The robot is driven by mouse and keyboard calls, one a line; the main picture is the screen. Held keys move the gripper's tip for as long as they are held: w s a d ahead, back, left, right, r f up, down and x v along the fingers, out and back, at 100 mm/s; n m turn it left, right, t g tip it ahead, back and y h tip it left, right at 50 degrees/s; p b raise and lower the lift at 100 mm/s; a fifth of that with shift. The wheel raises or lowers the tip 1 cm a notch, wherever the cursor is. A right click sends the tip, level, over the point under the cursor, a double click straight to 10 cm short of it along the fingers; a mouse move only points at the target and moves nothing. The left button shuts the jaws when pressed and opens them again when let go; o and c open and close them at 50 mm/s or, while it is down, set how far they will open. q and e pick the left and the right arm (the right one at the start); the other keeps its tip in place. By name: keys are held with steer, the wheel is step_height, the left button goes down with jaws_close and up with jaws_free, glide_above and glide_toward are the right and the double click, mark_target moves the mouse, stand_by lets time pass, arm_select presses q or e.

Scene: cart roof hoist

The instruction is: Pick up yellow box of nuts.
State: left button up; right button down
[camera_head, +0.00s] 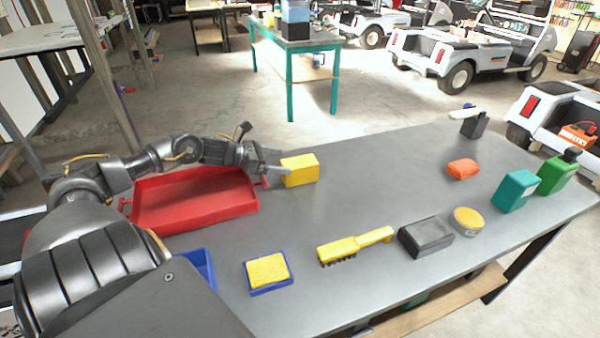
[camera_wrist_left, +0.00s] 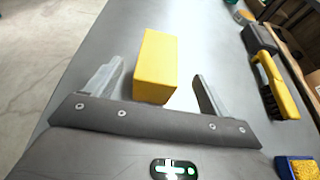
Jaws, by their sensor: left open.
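The yellow box of nuts (camera_head: 300,170) stands on the grey table just right of the red tray. My left gripper (camera_head: 276,165) reaches in from the left, beside the box. In the left wrist view the yellow box (camera_wrist_left: 155,66) sits between the two spread fingers of my left gripper (camera_wrist_left: 158,85), with a gap on each side. The fingers are open and grip nothing. My right gripper is not in view.
A red tray (camera_head: 195,206) lies under my left arm. The table's middle is clear.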

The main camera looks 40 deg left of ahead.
mark_target(299, 161)
arm_select(q)
steer(key=shift+x, duration=1.15)
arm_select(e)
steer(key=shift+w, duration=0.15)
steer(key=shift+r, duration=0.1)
arm_select(q)
steer(key=shift+w+d, duration=0.15)
steer(key=shift+w, duration=0.1)
steer(key=x, duration=0.2)
steer(key=p+x, duration=0.1)
steer(key=x, duration=0.1)
steer(key=shift+w+r, duration=0.1)
steer(key=shift+r, duration=0.1)
steer(key=shift+w+d+f, duration=0.1)
steer(key=shift+w+f, duration=0.1)
steer(key=shift+f, duration=0.05)
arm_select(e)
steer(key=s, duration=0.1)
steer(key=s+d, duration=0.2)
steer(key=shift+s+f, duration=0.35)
arm_select(q)
steer(key=c, duration=1.3)
